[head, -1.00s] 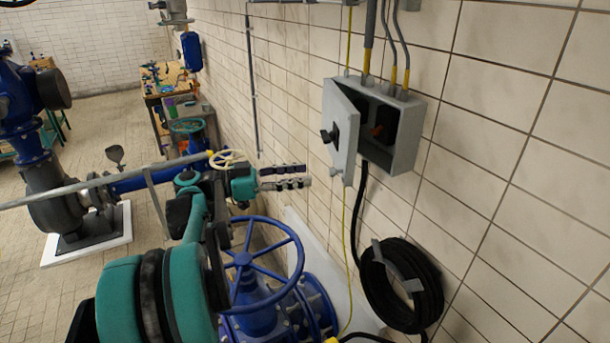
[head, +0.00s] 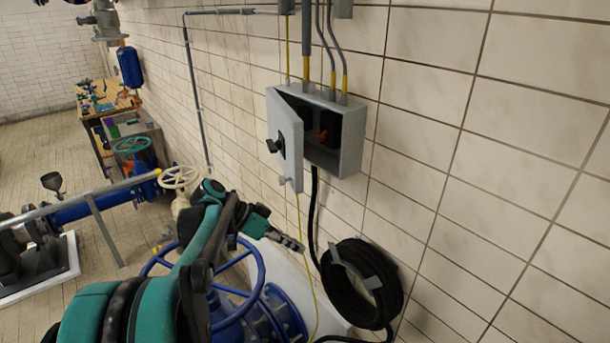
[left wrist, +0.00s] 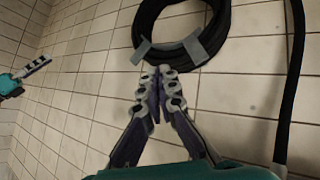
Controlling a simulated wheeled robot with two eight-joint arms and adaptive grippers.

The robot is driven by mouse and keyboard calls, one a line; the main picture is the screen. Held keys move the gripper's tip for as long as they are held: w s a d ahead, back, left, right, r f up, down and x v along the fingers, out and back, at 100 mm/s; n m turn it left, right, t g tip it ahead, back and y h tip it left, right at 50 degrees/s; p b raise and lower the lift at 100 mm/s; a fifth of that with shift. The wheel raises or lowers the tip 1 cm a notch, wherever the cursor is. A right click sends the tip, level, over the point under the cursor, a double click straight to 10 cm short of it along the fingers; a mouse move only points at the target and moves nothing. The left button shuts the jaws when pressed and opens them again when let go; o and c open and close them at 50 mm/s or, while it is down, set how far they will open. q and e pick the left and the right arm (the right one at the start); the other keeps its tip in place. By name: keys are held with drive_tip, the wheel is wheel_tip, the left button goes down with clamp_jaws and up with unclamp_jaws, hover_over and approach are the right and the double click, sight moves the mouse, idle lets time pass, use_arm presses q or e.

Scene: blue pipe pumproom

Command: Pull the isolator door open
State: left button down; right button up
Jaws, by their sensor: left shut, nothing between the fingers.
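The grey isolator box (head: 350,150) is on the tiled wall in the head view. Its door (head: 288,125) stands partly open, swung out from the box, with a black knob (head: 274,146) on its outer face. A dark interior with an orange-red part (head: 322,135) shows through the gap. My left gripper (head: 300,248) is shut and empty, below the door and apart from it. In the left wrist view its fingertips (left wrist: 162,72) are together, in front of the wall. My right gripper (left wrist: 46,62) shows at that view's left edge; its jaw state is unclear.
A black cable coil (head: 335,295) hangs on a wall bracket below the box. A blue handwheel valve (head: 255,310) stands below my left arm. Conduits (head: 305,45) enter the box top, and a black cable (head: 313,215) drops from below it. The wall right of the box is clear.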

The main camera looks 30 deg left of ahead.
use_arm(q)
drive_tip(key=s+d+f+g+y, duration=0.3)
drive_tip(key=f+g+y, duration=0.2)
drive_tip(key=f+y, duration=0.25)
drive_tip(key=w+d+r+t+y, duration=0.3)
drive_tip(key=r+y, duration=0.3)
drive_tip(key=r, duration=0.3)
drive_tip(key=w+d+r+t+y, duration=0.25)
drive_tip(key=d+r+y, duration=0.2)
drive_tip(key=r, duration=0.35)
drive_tip(key=w+d+r+t+y, duration=0.25)
drive_tip(key=r+y, duration=0.35)
drive_tip(key=r, duration=0.3)
drive_tip(key=w+a+p, duration=0.1)
drive_tip(key=a+p, duration=0.2)
drive_tip(key=a, duration=0.8)
drive_tip(key=shift+w+f+n+t+p, duration=0.3)
drive_tip(key=shift+w+n+p, duration=0.05)
drive_tip(key=shift+n+p, duration=0.05)
drive_tip(key=shift+w, duration=0.1)
